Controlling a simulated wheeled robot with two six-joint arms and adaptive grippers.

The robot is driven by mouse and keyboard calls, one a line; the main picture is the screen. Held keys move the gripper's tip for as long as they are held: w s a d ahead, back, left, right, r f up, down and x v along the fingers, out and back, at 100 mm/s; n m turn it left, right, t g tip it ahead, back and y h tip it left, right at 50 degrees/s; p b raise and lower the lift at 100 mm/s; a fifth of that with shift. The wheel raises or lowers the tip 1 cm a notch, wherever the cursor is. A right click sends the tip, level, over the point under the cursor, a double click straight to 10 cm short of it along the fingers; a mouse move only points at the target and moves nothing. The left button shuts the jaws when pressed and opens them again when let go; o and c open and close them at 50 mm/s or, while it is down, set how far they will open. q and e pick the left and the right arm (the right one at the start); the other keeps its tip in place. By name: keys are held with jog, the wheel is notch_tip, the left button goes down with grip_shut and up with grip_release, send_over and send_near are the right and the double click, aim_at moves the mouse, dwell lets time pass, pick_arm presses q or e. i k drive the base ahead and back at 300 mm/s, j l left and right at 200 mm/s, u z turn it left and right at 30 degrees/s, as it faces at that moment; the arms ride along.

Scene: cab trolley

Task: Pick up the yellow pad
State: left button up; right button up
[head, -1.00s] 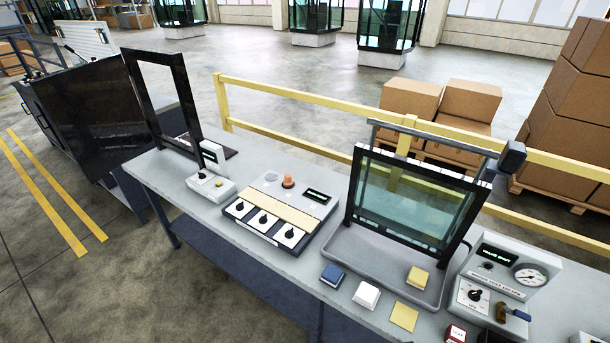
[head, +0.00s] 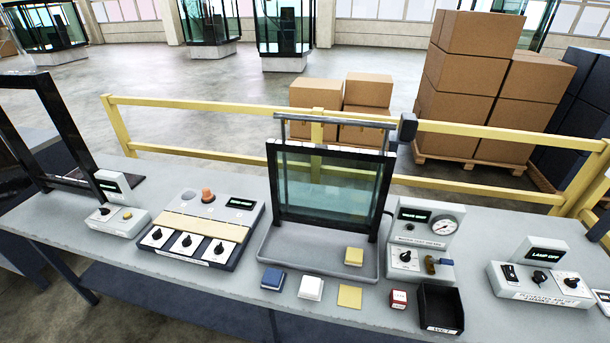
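A small yellow pad (head: 354,256), a thick block with a paler top, sits at the front right of the shallow grey tray (head: 284,272). The tray lies under a framed glass pane (head: 328,187) that stands upright. A flat yellow square (head: 349,296) lies on the table just in front of the tray. To its left are a white pad (head: 311,287) and a blue pad (head: 272,278) on the table. Neither of my grippers is in view.
Left of the tray stands a control box with knobs (head: 189,240). To the right are a gauge box (head: 425,240), a small red box (head: 398,299), a black bin (head: 441,307) and a lamp box (head: 541,285). Yellow rails (head: 220,158) run behind the table.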

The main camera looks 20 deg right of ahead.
aim_at(353, 257)
jog(key=z, duration=1.05)
